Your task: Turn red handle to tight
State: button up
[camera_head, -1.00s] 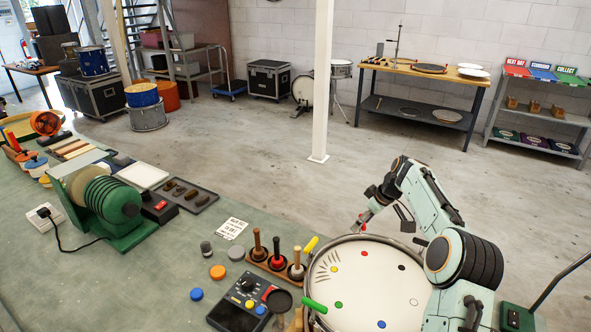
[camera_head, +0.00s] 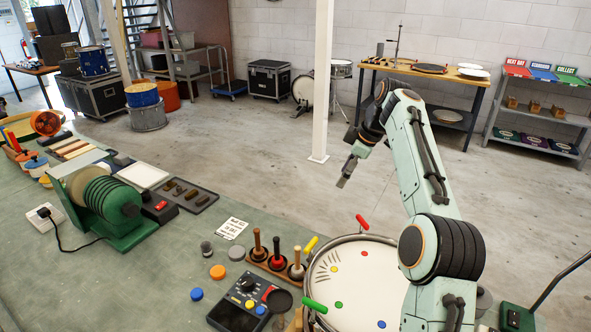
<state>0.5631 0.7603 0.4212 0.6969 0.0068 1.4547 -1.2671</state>
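The red handle (camera_head: 362,222) stands at the far rim of the round drum (camera_head: 345,300), leaning up and to the left. A yellow handle (camera_head: 310,244) is at the drum's left rim and a green handle (camera_head: 314,305) at its near-left rim. My gripper (camera_head: 343,182) hangs in the air above and left of the red handle, apart from it, pointing down. Nothing shows held in it. The fingers are too small and edge-on to tell whether they are open. My arm hides the right part of the drum.
Left of the drum are a wooden rack (camera_head: 278,264) with several handled tools and a black control box (camera_head: 243,304) with knobs. Coloured dots and dark tick marks show on the drumhead. The air around my gripper is clear; a white post (camera_head: 321,80) stands behind.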

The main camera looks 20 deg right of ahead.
jog(key=s+a+r+n+h, duration=0.1)
jog(key=s+a+r, duration=0.3)
jog(key=a, duration=0.2)
jog(key=s+a+r+n, duration=0.1)
jog(key=s+a+r, duration=0.3)
jog(key=a, duration=0.3)
jog(key=shift+s+h, duration=0.4)
jog(key=shift+s, duration=0.1)
